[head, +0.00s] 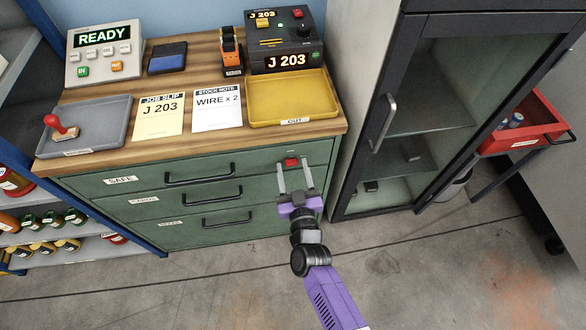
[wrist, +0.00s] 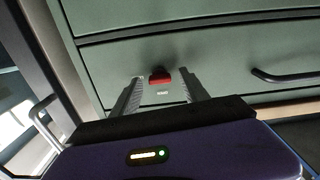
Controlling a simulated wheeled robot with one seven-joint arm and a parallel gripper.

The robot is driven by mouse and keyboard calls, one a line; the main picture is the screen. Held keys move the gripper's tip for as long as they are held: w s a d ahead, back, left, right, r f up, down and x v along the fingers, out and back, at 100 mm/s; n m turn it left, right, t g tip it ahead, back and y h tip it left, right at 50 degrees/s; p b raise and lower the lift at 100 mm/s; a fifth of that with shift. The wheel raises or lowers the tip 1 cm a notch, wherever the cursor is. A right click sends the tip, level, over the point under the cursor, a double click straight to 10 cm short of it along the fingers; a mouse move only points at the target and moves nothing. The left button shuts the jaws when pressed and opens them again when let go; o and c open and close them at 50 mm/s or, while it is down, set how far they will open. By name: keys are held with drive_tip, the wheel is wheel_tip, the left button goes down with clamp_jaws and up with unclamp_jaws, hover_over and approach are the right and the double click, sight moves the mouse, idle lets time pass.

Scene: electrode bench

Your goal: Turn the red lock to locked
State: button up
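The red lock (head: 291,162) is a small red knob on the front of the top green drawer, at its right end. It also shows in the wrist view (wrist: 160,77), lying between the fingertips, with a small pale label (wrist: 162,92) by it. My gripper (head: 295,175) is in front of the drawer, its two grey fingers apart on either side of the lock. In the wrist view my gripper (wrist: 160,85) is open around the knob. I cannot tell whether the fingers touch it.
The green cabinet (head: 120,207) has several drawers with black handles (head: 200,178), all shut. A grey tray (head: 107,110) and a yellow tray (head: 270,85) sit on the wooden top. A glass-door cabinet (head: 400,110) stands close at the right. The floor (head: 200,285) is clear.

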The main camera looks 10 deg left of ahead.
drive_tip(key=p+v, duration=0.1)
drive_tip(key=v, duration=0.6)
drive_tip(key=shift+s, duration=0.4)
idle(0.4)
